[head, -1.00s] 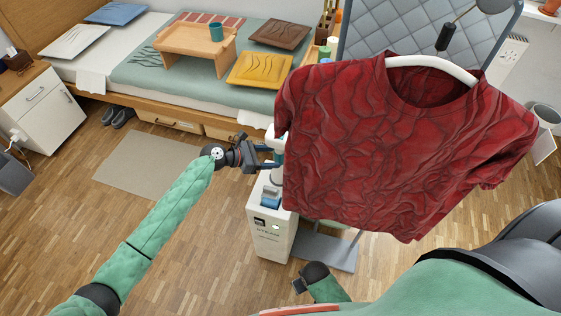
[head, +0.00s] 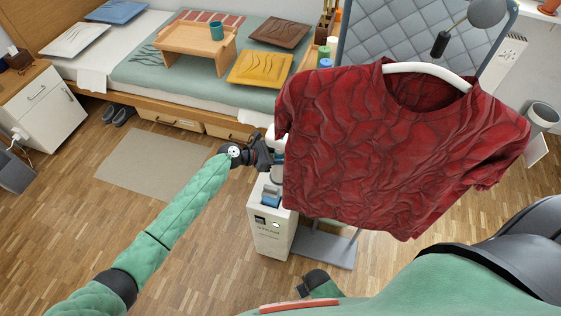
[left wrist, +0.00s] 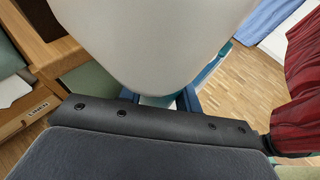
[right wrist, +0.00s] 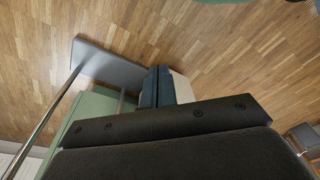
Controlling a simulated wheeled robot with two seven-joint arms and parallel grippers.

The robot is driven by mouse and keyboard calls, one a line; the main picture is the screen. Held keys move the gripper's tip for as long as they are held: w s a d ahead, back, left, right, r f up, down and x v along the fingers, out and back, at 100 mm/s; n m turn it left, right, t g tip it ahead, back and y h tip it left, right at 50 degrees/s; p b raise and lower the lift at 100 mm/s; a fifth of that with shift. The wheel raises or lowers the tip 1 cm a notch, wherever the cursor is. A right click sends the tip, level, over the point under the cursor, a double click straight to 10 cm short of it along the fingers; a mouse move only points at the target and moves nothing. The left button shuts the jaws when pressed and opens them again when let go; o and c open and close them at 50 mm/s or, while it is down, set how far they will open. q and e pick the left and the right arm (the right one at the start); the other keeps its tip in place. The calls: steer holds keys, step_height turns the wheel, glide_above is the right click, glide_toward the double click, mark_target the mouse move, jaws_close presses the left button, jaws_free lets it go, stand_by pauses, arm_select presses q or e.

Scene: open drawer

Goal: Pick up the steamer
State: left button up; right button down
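The steamer's white head (head: 273,142) stands upright beside the left edge of the red shirt, above its white floor unit (head: 270,236), which is marked with lettering. In the left wrist view the white head (left wrist: 150,40) fills the upper middle. My left gripper (head: 275,158) is at the handle below the head, with its blue fingers (left wrist: 160,100) apart on either side of it. I cannot tell whether they touch the handle, as the head hides part of it. My right gripper (right wrist: 157,88) is low near my body, its blue fingertips together and empty.
The red shirt (head: 390,150) hangs on a white hanger just right of the steamer, close to my left gripper. A bed (head: 140,84) with a tray table stands at the back.

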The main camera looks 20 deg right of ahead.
arm_select(q)
jaws_close()
steer(key=shift+r, duration=0.15)
